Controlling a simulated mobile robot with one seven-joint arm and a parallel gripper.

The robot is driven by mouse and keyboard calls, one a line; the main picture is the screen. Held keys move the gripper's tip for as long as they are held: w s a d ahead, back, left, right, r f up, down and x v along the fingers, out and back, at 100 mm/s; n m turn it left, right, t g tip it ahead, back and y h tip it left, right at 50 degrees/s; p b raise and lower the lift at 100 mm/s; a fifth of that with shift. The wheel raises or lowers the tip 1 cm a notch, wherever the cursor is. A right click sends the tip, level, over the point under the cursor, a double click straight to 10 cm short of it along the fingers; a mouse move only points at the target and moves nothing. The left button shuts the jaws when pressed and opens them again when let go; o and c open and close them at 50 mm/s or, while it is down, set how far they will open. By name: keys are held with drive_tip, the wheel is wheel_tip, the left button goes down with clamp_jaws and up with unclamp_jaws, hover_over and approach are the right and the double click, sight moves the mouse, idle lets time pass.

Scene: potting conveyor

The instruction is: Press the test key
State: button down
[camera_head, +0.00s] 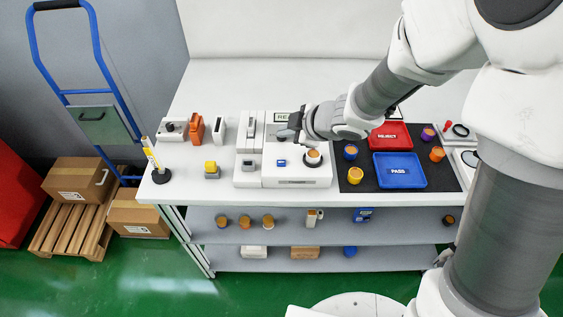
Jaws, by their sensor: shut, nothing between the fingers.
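The white test unit (296,176) stands on the bench with a small blue key (281,162) on its top face, likely the test key. The key is uncovered in this view. My gripper (288,132) is shut and empty. It shows above the back part of the unit, farther back than the blue key; its height above the unit is hard to tell. Behind it a display (282,117) is partly hidden, with only "RE" readable. An orange-topped jar (313,157) sits in a dark round seat on the unit's right side.
A dark mat (366,181) at right bears a blue PASS tray (399,184), a red REJECT tray (390,126) and several jars. The bench's front left is clear.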

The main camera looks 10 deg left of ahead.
sight(285, 164)
drive_tip(key=shift+f+b, duration=3.75)
drive_tip(key=shift+f, duration=0.35)
drive_tip(key=shift+f, duration=0.1)
drive_tip(key=shift+f+b, duration=0.3)
drive_tip(key=shift+f+b, duration=0.3)
drive_tip(key=shift+f, duration=0.15)
drive_tip(key=shift+r, duration=0.15)
drive_tip(key=shift+r+p, duration=0.75)
drive_tip(key=shift+p, duration=0.15)
wheel_tip(285, 164, up, 5)
drive_tip(key=p, duration=0.5)
